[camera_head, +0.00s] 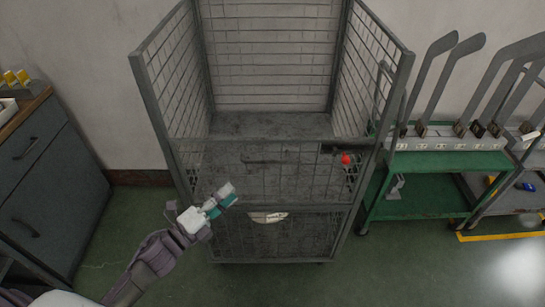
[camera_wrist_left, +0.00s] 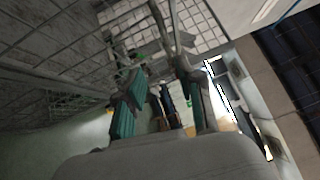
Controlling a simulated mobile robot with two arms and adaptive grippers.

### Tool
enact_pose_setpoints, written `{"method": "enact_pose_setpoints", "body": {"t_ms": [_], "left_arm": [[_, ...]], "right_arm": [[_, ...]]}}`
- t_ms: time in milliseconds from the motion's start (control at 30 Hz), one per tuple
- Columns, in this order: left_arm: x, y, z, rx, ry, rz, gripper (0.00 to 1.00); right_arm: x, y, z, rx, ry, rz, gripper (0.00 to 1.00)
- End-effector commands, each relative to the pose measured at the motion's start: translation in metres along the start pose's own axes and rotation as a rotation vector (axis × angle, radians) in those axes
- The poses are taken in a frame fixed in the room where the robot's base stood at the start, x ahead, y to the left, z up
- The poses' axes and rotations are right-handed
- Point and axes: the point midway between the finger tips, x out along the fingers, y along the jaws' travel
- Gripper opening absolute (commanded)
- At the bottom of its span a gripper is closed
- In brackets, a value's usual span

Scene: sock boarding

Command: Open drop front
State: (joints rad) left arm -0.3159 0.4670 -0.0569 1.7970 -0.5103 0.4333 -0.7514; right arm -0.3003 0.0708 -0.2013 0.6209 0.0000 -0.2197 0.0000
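The drop front (camera_head: 270,180) is the dark mesh panel across the middle of the front of a grey wire cage cart (camera_head: 158,100). It looks upright, with its top bar level between the front posts. A red knob (camera_head: 346,159) sits near its upper right corner, beside a dark latch piece (camera_head: 333,149). My left gripper (camera_head: 228,193) is in front of the panel's lower left part, apart from the red knob. In the left wrist view its two teal-padded fingers (camera_wrist_left: 160,105) are spread with nothing seen between them. My right gripper is in neither view.
A green trolley (camera_head: 430,162) with upright grey sock boards (camera_head: 435,70) stands close on the right. A dark drawer cabinet (camera_head: 45,170) stands at the left. A pale label (camera_head: 268,216) hangs below the panel. The green floor in front is clear.

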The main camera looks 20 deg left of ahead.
Motion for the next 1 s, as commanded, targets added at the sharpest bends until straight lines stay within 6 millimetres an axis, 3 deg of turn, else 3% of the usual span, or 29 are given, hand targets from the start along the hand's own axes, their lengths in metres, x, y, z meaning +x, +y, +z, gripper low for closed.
{"method": "enact_pose_setpoints", "body": {"t_ms": [233, 700, 1000], "left_arm": [[0.025, -0.012, -0.002, 0.029, 0.016, -0.022, 0.37], [0.118, -0.012, -0.003, 0.024, 0.013, -0.019, 0.37], [0.139, -0.011, -0.004, 0.023, 0.013, -0.017, 0.37]], "right_arm": [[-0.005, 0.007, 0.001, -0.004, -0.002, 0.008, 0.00], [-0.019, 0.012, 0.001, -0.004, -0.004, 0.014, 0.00], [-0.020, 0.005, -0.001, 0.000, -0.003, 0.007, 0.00]]}}
